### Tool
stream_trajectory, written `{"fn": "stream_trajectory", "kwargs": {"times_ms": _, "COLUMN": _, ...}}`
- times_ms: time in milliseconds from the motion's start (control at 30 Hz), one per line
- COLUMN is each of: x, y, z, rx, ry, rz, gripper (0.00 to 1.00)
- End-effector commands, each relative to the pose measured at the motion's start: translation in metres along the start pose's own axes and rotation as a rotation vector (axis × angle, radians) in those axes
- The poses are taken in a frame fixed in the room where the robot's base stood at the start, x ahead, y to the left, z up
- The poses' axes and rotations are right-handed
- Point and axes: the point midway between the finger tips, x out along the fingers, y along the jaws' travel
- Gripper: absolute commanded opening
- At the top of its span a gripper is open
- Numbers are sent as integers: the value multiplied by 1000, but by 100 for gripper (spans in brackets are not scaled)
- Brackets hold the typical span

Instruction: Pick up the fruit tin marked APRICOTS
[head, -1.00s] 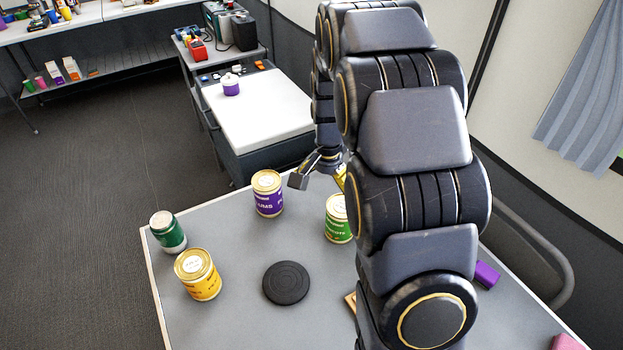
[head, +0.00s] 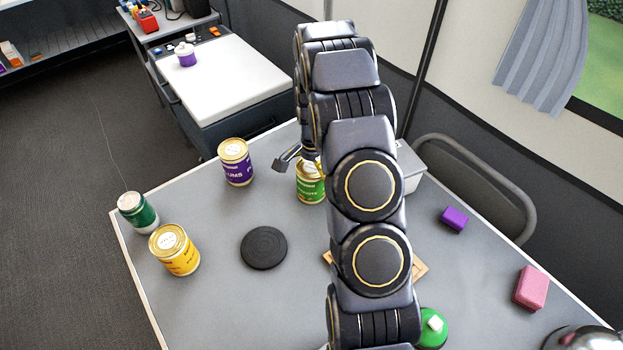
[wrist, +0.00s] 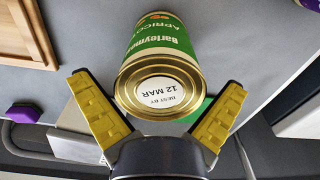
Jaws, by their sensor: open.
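The green tin marked APRICOTS (head: 311,190) stands on the grey table in the head view, partly hidden by my arm and gripper. In the wrist view the tin (wrist: 163,45) shows its lid, with a "BEST BY 12 MAR" label, and a green side reading "APRICO". My gripper (wrist: 158,84) is open, with one yellow-padded finger on each side of the lid end in that picture. In the head view my gripper (head: 299,164) is at the tin's top. I cannot tell whether the fingers touch it.
A purple tin (head: 236,170) stands left of the green one. A yellow tin (head: 178,256) and a dark green tin (head: 139,214) are near the left edge. A black disc (head: 264,248) lies mid-table. Purple (head: 454,218) and pink (head: 531,287) blocks lie right.

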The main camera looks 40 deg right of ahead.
Motion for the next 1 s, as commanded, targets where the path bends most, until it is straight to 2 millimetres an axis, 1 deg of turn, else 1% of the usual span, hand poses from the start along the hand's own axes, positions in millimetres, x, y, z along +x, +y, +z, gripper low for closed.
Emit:
{"fn": "stream_trajectory", "kwargs": {"times_ms": 33, "x": 6, "y": 0, "z": 0, "rx": 0, "ry": -1, "rz": 2, "gripper": 100}}
{"fn": "stream_trajectory", "kwargs": {"times_ms": 67, "x": 8, "y": 0, "z": 0, "rx": 0, "ry": -1, "rz": 1, "gripper": 100}}
{"fn": "stream_trajectory", "kwargs": {"times_ms": 267, "x": 8, "y": 0, "z": 0, "rx": 0, "ry": 1, "rz": -1, "gripper": 100}}
{"fn": "stream_trajectory", "kwargs": {"times_ms": 300, "x": 8, "y": 0, "z": 0, "rx": 0, "ry": 1, "rz": -1, "gripper": 83}}
{"fn": "stream_trajectory", "kwargs": {"times_ms": 367, "x": 8, "y": 0, "z": 0, "rx": 0, "ry": 0, "rz": -1, "gripper": 58}}
{"fn": "stream_trajectory", "kwargs": {"times_ms": 400, "x": 8, "y": 0, "z": 0, "rx": 0, "ry": 0, "rz": -1, "gripper": 55}}
{"fn": "stream_trajectory", "kwargs": {"times_ms": 500, "x": 8, "y": 0, "z": 0, "rx": 0, "ry": 0, "rz": 0, "gripper": 51}}
{"fn": "stream_trajectory", "kwargs": {"times_ms": 600, "x": 8, "y": 0, "z": 0, "rx": 0, "ry": 0, "rz": 0, "gripper": 49}}
{"fn": "stream_trajectory", "kwargs": {"times_ms": 1000, "x": 8, "y": 0, "z": 0, "rx": -1, "ry": -1, "rz": 1, "gripper": 47}}
